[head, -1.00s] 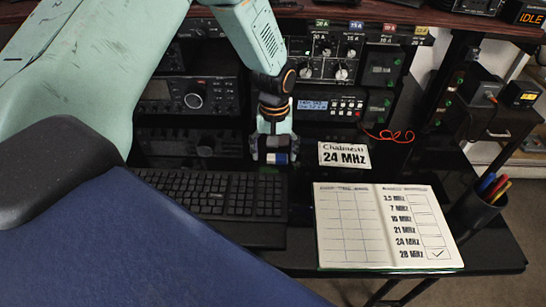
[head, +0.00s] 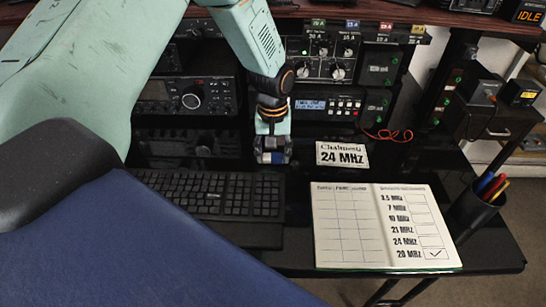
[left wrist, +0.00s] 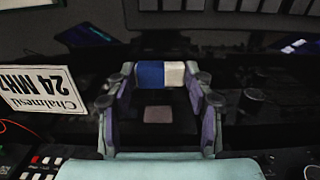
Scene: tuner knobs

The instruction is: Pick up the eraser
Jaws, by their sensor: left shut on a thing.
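The eraser (head: 273,157) is a small block with a blue part and white. My left gripper (head: 272,151) hangs down in front of the radio rack and is shut on it, just beyond the keyboard. In the left wrist view the eraser (left wrist: 151,74) is blue on its left part and white on its right. It lies between the two fingertips of the left gripper (left wrist: 160,80), one at each end. I cannot tell how far it is above the dark desk. My right gripper is in no view.
A black keyboard (head: 207,198) lies just in front of the gripper. To its right are a 24 MHz card (head: 342,154), an open logbook (head: 348,225) and a pen cup (head: 475,212). Radios (head: 187,97) and a power unit (head: 330,105) stand behind.

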